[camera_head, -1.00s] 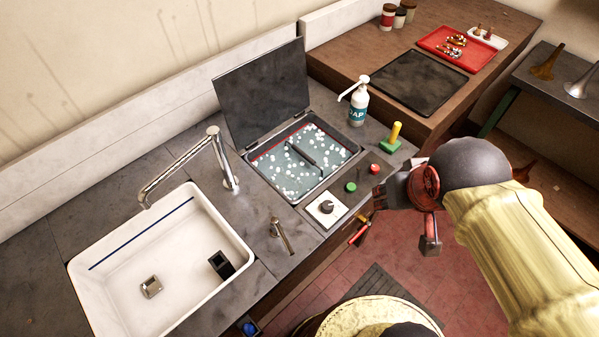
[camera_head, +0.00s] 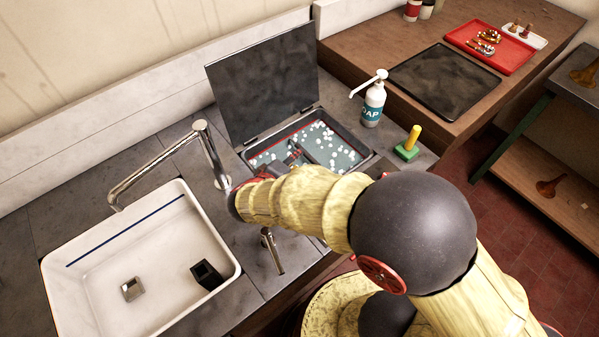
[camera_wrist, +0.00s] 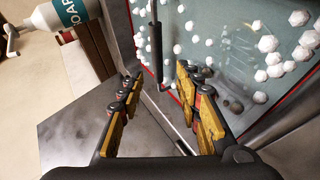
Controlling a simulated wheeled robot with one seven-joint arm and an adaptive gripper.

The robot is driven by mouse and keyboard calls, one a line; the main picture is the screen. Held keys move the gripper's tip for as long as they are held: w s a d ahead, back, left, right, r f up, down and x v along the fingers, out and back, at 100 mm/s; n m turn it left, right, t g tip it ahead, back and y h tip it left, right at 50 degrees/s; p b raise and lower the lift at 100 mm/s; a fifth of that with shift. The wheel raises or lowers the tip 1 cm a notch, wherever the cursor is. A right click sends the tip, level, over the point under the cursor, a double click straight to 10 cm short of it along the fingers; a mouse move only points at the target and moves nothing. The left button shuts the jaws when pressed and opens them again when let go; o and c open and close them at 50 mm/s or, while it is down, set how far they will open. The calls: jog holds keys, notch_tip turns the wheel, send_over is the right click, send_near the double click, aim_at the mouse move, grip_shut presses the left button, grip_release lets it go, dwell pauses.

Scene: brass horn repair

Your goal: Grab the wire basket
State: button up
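A dark, straight bar (camera_wrist: 157,45) runs over the bubbly liquid in the sunken tank (camera_wrist: 135,20); it looks like the wire basket's handle. The basket's body is hardly visible, with only faint lines under the liquid. In the head view, the bar (camera_head: 308,152) crosses the middle of the tank, partly hidden by my arm. My gripper (camera_wrist: 160,78) is open and empty, at the tank's edge. In the wrist view the bar's lower end appears between its fingertips; I cannot tell whether they touch. In the head view my arm hides most of the gripper.
The tank's dark lid (camera_head: 262,85) stands open behind it. A soap bottle (camera_head: 373,104) and a green block with a yellow peg (camera_head: 408,147) stand to the right. A tap (camera_head: 160,165) and white sink (camera_head: 60,270) are at the left. A small lever (camera_head: 272,252) rises in front.

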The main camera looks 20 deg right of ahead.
aim_at(305, 153)
jog(key=b+x, duration=0.1)
jog(key=x, duration=0.3)
jog(key=b+x, duration=0.1)
jog(key=x, duration=0.2)
jog(key=shift+d+f, duration=0.2)
jog(key=shift+d, duration=0.25)
jog(key=c, duration=0.3)
grip_shut()
jog(key=shift+w+r, duration=0.1)
dwell(0.5)
